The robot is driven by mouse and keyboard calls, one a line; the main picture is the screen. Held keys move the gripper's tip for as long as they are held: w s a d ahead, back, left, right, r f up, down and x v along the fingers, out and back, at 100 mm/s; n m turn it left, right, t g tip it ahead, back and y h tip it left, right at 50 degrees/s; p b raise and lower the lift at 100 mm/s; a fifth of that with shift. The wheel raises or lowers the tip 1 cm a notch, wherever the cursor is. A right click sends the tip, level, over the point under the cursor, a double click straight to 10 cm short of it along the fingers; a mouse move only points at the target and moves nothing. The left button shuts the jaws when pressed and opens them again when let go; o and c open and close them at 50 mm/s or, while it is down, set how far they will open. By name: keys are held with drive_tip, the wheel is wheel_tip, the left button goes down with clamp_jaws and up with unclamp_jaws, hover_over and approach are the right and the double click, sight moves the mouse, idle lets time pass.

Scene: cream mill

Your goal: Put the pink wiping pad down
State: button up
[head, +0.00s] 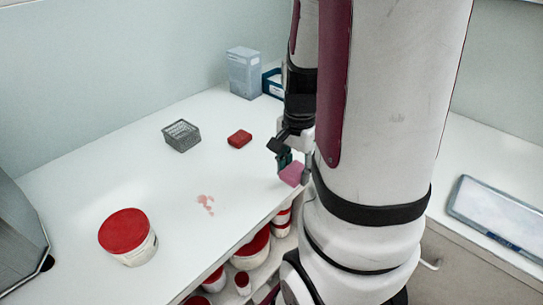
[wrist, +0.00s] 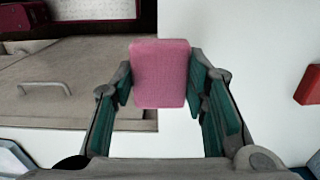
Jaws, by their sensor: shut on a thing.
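The pink wiping pad (wrist: 160,73) is held between the two green-lined fingers of my gripper (wrist: 160,88) in the wrist view. The fingers press on its left and right sides. In the head view the pad (head: 291,174) shows below my gripper (head: 290,160), near the front edge of the white counter (head: 110,180). I cannot tell whether its underside touches the counter. In the wrist view the pad overlaps the counter's edge. A pinkish smear (head: 205,204) lies on the counter. My arm hides part of the counter behind the gripper.
A red block (head: 239,139) and a grey mesh basket (head: 181,135) stand farther back. A red-lidded tub (head: 127,236) stands at front left. A grey-blue bin (head: 245,72) is at the back. Red-lidded tubs (head: 252,247) fill the shelf below. The counter's middle is mostly clear.

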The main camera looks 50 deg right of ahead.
hover_over(273, 161)
drive_tip(key=shift+f, duration=2.35)
drive_tip(key=shift+f, duration=0.15)
drive_tip(key=shift+s+a+f+b, duration=0.15)
drive_tip(key=shift+f+b, duration=0.25)
drive_tip(key=shift+f, duration=0.1)
drive_tip(key=shift+c, duration=0.4)
drive_tip(key=o, duration=1.2)
drive_tip(key=shift+o, duration=0.5)
drive_tip(key=shift+f, duration=0.2)
drive_tip(key=shift+r, duration=0.1)
drive_tip(key=shift+r, duration=0.15)
